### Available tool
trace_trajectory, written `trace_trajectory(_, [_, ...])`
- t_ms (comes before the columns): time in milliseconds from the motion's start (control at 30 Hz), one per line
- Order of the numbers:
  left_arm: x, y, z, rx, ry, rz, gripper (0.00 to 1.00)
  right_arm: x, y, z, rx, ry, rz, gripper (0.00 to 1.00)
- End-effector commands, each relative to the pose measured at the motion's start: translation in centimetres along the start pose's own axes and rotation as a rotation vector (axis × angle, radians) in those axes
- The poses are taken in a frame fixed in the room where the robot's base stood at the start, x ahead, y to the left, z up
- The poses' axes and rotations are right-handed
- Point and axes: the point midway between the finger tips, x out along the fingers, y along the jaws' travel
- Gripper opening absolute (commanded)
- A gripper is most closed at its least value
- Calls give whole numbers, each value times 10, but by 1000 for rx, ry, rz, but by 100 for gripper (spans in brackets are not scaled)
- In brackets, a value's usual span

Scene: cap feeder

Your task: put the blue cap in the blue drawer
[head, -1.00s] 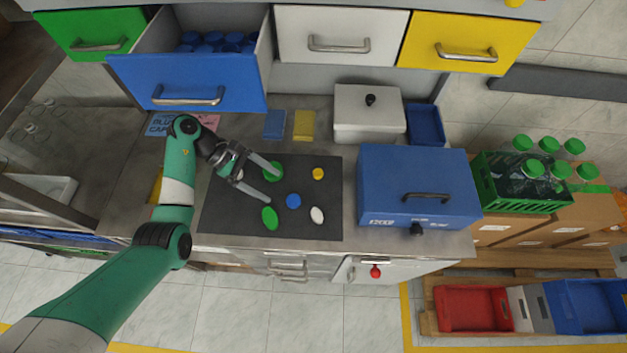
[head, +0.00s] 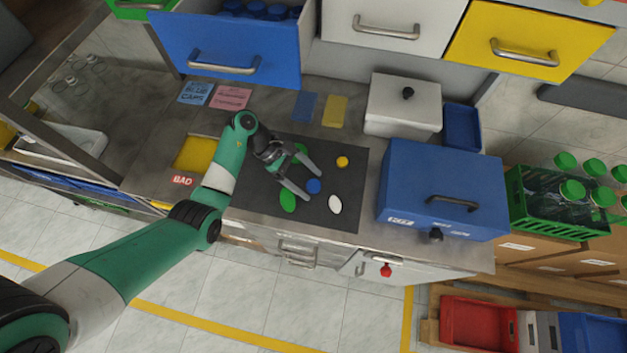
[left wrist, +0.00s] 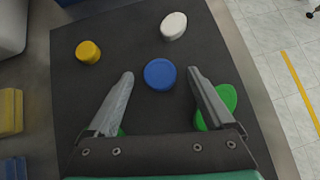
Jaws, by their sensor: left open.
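The blue cap (head: 314,186) lies on the dark mat (head: 330,155). In the left wrist view the blue cap (left wrist: 160,74) sits ahead of and between the fingertips, apart from both. My left gripper (head: 312,181) is open and empty over the mat, its fingers pointing toward the blue cap; it also shows in the left wrist view (left wrist: 160,75). The blue drawer (head: 225,50) is pulled open at the upper left, with several blue caps (head: 260,10) inside. My right gripper is not in view.
On the mat are a yellow cap (head: 342,161), a white cap (head: 335,204) and green caps (head: 288,201), one partly hidden by the gripper. A blue box (head: 440,190) and a white box (head: 402,104) stand to the right. A yellow bin labelled BAD (head: 195,155) is left.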

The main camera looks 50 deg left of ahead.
Motion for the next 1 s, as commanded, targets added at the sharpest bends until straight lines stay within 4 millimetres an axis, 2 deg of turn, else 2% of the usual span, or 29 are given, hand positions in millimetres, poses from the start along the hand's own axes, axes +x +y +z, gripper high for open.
trace_trajectory(67, [0,0,0,0,0,0,86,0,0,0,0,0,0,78])
trace_trajectory(100, [0,0,0,0,0,0,83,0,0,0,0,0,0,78])
trace_trajectory(567, [-1,0,0,0,0,0,0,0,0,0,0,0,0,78])
trace_trajectory(833, [-2,0,1,0,0,0,0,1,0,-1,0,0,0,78])
trace_trajectory(1000, [-11,0,10,1,0,2,0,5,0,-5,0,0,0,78])
